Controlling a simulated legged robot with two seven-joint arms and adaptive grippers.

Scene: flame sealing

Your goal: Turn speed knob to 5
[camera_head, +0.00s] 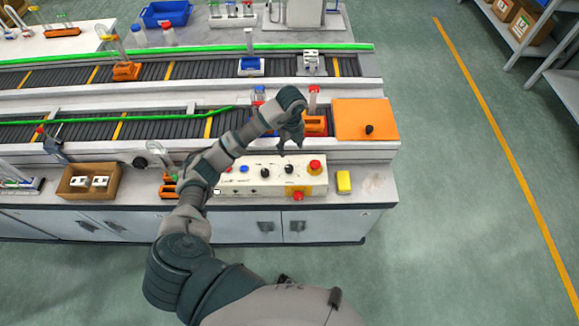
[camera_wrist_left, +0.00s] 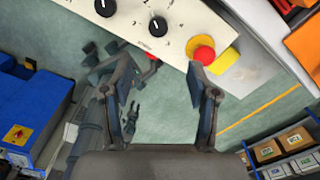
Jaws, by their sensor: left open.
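The white control box (camera_head: 228,178) stands on the bench front with a row of knobs and buttons. A black knob (camera_head: 289,169) sits left of the red mushroom button (camera_head: 315,166). In the left wrist view the knob (camera_wrist_left: 158,26) shows with printed numbers around it, 5 at its right; its exact setting is unclear. Another black knob (camera_wrist_left: 105,7) is cut by the top edge. My left gripper (camera_head: 290,142) is over the back of the box, fingers pointing down. In the wrist view the gripper (camera_wrist_left: 153,88) is open and empty, apart from the knob. A dark claw shape there may be my right gripper (camera_wrist_left: 130,117).
The red button on its yellow base (camera_wrist_left: 221,66) is right of the numbered knob. A yellow block (camera_head: 343,182) lies right of the box. An orange plate (camera_head: 365,119) and conveyor (camera_head: 160,128) are behind. A cardboard box (camera_head: 90,182) stands at left.

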